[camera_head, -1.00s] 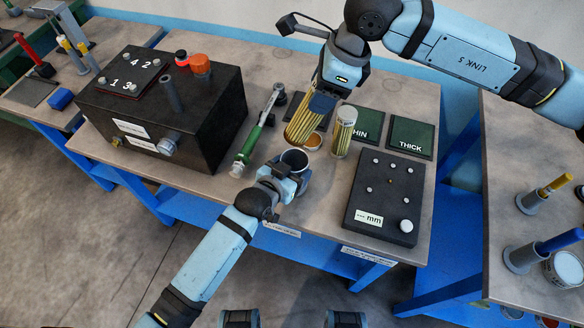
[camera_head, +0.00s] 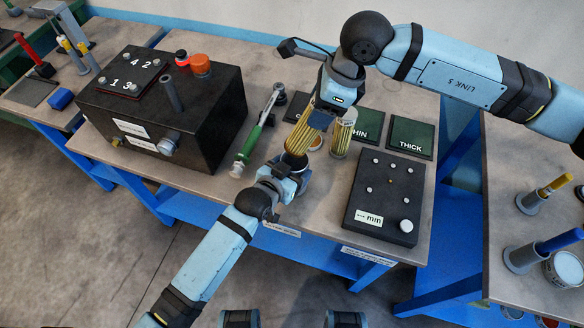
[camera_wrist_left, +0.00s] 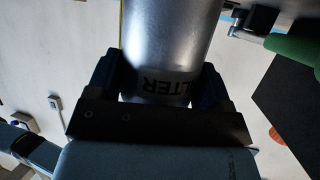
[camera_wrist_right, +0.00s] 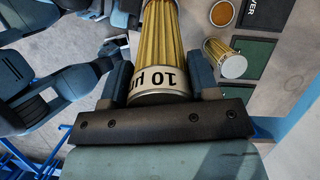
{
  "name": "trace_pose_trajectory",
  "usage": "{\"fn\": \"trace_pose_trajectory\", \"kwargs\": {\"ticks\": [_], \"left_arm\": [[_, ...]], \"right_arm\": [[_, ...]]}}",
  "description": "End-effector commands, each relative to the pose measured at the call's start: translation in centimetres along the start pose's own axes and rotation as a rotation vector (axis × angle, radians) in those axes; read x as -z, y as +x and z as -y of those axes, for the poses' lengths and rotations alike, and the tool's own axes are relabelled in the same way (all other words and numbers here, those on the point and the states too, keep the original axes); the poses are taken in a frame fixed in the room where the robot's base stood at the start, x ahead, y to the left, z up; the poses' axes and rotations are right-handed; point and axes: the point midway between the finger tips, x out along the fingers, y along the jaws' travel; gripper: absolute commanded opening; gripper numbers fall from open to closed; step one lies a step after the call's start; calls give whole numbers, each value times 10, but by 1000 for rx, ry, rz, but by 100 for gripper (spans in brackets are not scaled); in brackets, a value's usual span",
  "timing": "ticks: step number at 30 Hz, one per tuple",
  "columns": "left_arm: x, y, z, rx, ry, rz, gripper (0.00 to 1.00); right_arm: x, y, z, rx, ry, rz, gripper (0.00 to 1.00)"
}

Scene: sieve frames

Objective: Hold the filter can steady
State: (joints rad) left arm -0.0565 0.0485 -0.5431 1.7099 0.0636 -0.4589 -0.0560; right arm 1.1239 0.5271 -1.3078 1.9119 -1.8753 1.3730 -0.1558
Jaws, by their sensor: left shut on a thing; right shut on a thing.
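The silver filter can (camera_wrist_left: 165,45) is upside down in the left wrist view, with part of its dark "FILTER" lettering showing. My left gripper (camera_wrist_left: 160,82) is shut around it. In the head view, the can's mouth (camera_head: 296,161) faces up above my left gripper (camera_head: 283,182). My right gripper (camera_head: 320,112) is shut on a yellow pleated cartridge (camera_head: 302,137) with a "10 µm" end band, also in the right wrist view (camera_wrist_right: 157,35). The cartridge is tilted, its lower end at the can's mouth. I cannot tell how far inside it is.
A second cartridge (camera_head: 342,137) stands right of the held one, near green pads (camera_head: 407,140). A black gauge box (camera_head: 385,197) is at the right. A large black box (camera_head: 165,110) and a green-handled tool (camera_head: 255,135) are on the left.

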Motion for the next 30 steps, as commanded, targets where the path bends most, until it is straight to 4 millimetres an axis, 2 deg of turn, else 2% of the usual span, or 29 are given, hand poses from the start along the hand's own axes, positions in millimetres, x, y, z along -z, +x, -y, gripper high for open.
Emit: {"fn": "trace_pose_trajectory", "kwargs": {"ticks": [27, 28, 30], "left_arm": [[0, 0, 0, 0, 0, 1, 17], [0, 0, 0, 0, 0, 1, 17], [0, 0, 0, 0, 0, 1, 17]], "right_arm": [[22, 61, 0, 0, 0, 0, 7], [22, 59, 0, 1, -1, 0, 62], [22, 59, 0, 1, -1, 0, 78]]}}
